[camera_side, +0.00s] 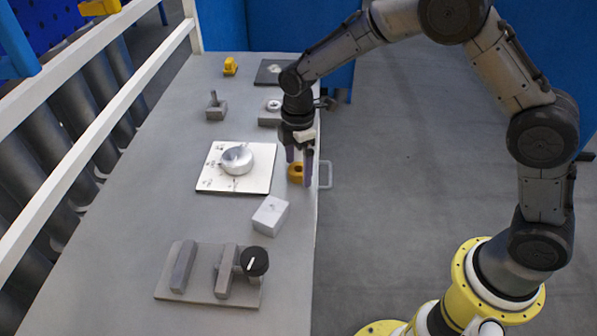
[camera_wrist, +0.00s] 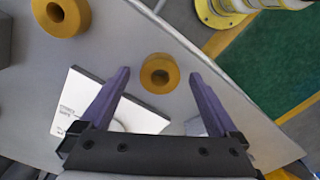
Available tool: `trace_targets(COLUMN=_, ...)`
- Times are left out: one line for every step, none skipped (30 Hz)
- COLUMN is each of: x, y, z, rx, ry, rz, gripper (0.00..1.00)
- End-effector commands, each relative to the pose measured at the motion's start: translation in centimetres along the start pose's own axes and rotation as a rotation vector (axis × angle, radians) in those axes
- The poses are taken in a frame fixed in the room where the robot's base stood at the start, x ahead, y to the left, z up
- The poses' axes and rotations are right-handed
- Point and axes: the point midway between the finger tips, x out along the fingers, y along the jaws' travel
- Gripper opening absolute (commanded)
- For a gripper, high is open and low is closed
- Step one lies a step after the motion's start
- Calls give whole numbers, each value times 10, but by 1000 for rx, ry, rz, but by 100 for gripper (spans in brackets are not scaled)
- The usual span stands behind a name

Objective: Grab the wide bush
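Two orange ring-shaped bushes show in the wrist view. One bush (camera_wrist: 160,62) lies on the bench between my fingertips as seen from above. The other bush (camera_wrist: 66,29) lies at the upper left, cut by the frame edge, and looks larger. In the side view, an orange bush (camera_side: 296,169) shows beside my fingers, partly hidden; I cannot tell which bush it is. My gripper (camera_wrist: 159,75) is open and empty, with purple fingers pointing down. It also shows in the side view (camera_side: 300,168), over the bench's right edge area. Contact with the bush cannot be told.
A white plate (camera_side: 215,184) bearing a round silver shell (camera_side: 237,160) lies left of my gripper. A grey block (camera_side: 270,215) stands nearer the camera. A fixture plate with a black knob (camera_side: 254,261) lies at the front. A handle (camera_side: 326,175) projects from the bench's right edge.

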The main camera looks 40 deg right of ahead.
Motion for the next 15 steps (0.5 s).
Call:
trace_targets(x=0, y=0, z=0, rx=0, ry=0, rz=0, gripper=87)
trace_targets(x=0, y=0, z=0, rx=0, ry=0, rz=0, gripper=82)
trace_targets(x=0, y=0, z=0, rx=0, ry=0, rz=0, gripper=75)
trace_targets(x=0, y=0, z=0, rx=0, ry=0, rz=0, gripper=69)
trace_targets(x=0, y=0, z=0, rx=0, ry=0, rz=0, gripper=64)
trace_targets(x=0, y=0, z=0, rx=0, ry=0, rz=0, gripper=57)
trace_targets(x=0, y=0, z=0, rx=0, ry=0, rz=0, gripper=51)
trace_targets(x=0, y=0, z=0, rx=0, ry=0, rz=0, gripper=46)
trace_targets(x=0, y=0, z=0, rx=0, ry=0, rz=0, gripper=39)
trace_targets(x=-1, y=0, z=0, rx=0, ry=0, rz=0, gripper=33)
trace_targets(x=-1, y=0, z=0, rx=0, ry=0, rz=0, gripper=28)
trace_targets(x=-1, y=0, z=0, rx=0, ry=0, rz=0, gripper=21)
trace_targets(x=-1, y=0, z=0, rx=0, ry=0, rz=0, gripper=15)
trace_targets(x=-1, y=0, z=0, rx=0, ry=0, rz=0, gripper=10)
trace_targets(x=-1, y=0, z=0, rx=0, ry=0, rz=0, gripper=3)
